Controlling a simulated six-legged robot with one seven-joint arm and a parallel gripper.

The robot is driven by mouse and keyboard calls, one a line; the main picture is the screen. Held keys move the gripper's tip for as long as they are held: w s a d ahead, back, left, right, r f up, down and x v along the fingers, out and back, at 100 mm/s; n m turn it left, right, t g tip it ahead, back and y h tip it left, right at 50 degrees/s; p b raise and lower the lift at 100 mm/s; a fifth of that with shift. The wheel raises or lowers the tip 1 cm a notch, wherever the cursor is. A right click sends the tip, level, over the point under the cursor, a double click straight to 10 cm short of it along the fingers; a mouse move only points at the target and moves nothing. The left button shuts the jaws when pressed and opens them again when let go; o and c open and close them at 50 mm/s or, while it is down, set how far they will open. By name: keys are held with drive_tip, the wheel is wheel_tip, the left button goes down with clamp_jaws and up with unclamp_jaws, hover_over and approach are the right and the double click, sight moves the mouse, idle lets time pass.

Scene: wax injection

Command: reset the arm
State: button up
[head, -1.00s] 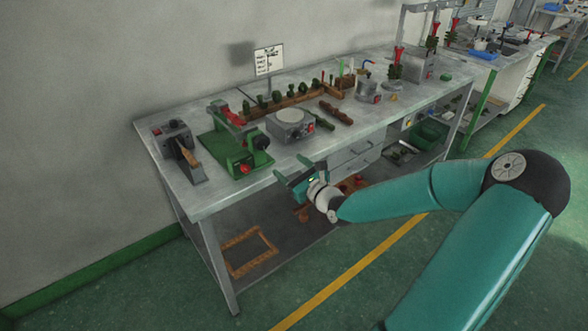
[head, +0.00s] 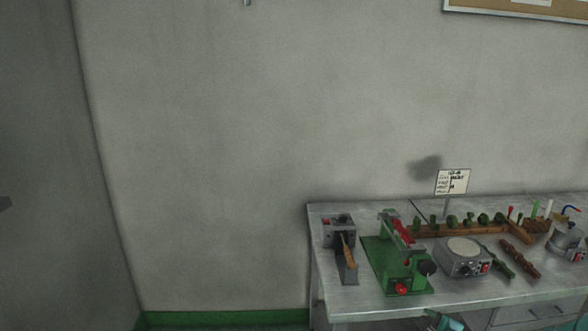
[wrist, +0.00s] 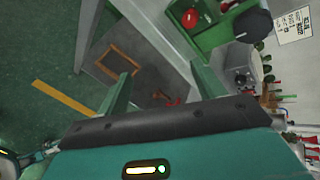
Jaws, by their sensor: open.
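My gripper (wrist: 162,86) is open and empty in the wrist view, its two teal fingers well apart. In the head view only a small teal part of my gripper (head: 442,321) shows at the bottom edge, in front of the workbench (head: 370,301). The rest of my arm is out of that view. In the wrist view the bench edge and a green clamp-like device (wrist: 215,33) lie beyond the fingers. The same green device stands on the bench in the head view (head: 398,262).
On the bench are a grey device with a wooden handle (head: 341,240), a round-topped grey unit (head: 463,257), a wooden rack (head: 462,229) and a sign (head: 453,182). A wooden frame (wrist: 119,62) lies on the lower shelf. The wall left of the bench is bare.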

drive_tip(key=s+a+r+n+g, duration=0.3)
drive_tip(key=s+a+r+n, duration=0.6)
drive_tip(key=s+n, duration=0.2)
drive_tip(key=s+a+r+n+g, duration=0.3)
drive_tip(key=s+a+r+n, duration=0.6)
drive_tip(key=s+n, duration=0.3)
drive_tip(key=shift+s+r+h, duration=0.4)
drive_tip(key=shift+s+r, duration=0.1)
drive_tip(key=shift+r, duration=0.3)
